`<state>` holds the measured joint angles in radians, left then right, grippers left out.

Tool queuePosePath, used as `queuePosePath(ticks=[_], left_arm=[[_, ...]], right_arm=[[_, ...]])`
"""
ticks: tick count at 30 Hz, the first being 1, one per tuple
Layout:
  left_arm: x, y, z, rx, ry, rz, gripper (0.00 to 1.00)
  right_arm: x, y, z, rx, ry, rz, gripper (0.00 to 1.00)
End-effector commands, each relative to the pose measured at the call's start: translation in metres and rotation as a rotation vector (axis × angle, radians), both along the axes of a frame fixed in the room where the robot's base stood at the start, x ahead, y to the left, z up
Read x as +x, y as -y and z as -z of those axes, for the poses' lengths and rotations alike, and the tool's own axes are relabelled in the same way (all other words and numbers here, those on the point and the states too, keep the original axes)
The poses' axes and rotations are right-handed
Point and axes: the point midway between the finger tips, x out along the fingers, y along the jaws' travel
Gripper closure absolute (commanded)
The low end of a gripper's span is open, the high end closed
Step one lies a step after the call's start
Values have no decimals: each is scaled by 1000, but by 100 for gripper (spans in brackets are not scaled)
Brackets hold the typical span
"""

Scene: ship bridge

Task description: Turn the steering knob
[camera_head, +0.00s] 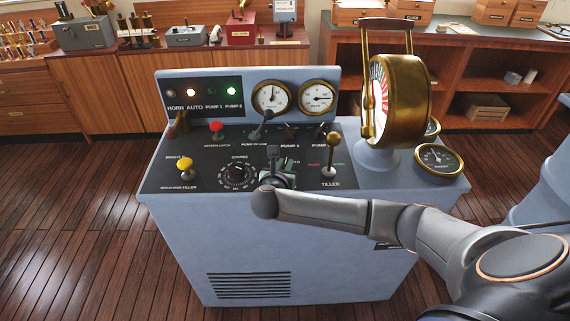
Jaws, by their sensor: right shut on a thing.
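My right gripper (276,163) reaches in from the right and points down at the top panel of the blue-grey console (210,232). It is shut on the steering knob, which is largely hidden behind the gripper and wrist, between the black COURSE dial and the TILLER lever. Which way the knob points cannot be made out. The round black COURSE dial (237,173) with white marks is just left of the gripper, apart from it. My left gripper is not in view.
The TILLER lever (331,158) stands right of the gripper. The tall brass telegraph (398,100) rises at the right. Two gauges (271,98) (318,96) sit behind. Open wooden floor (75,215) surrounds the console.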

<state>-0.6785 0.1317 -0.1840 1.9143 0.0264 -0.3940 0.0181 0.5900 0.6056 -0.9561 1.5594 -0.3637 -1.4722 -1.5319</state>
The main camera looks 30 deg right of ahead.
Motion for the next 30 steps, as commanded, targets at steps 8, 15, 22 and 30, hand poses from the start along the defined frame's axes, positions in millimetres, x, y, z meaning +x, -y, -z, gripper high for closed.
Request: queuePosePath(ticks=[8,15,22,30], left_arm=[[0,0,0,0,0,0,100],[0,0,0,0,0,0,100],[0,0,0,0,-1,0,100],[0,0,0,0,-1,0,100]], right_arm=[[1,-1,0,0,1,196,100],[1,0,-1,-3,1,291,100],[1,1,-1,-4,3,324,100],[1,2,-1,-4,4,328,100]])
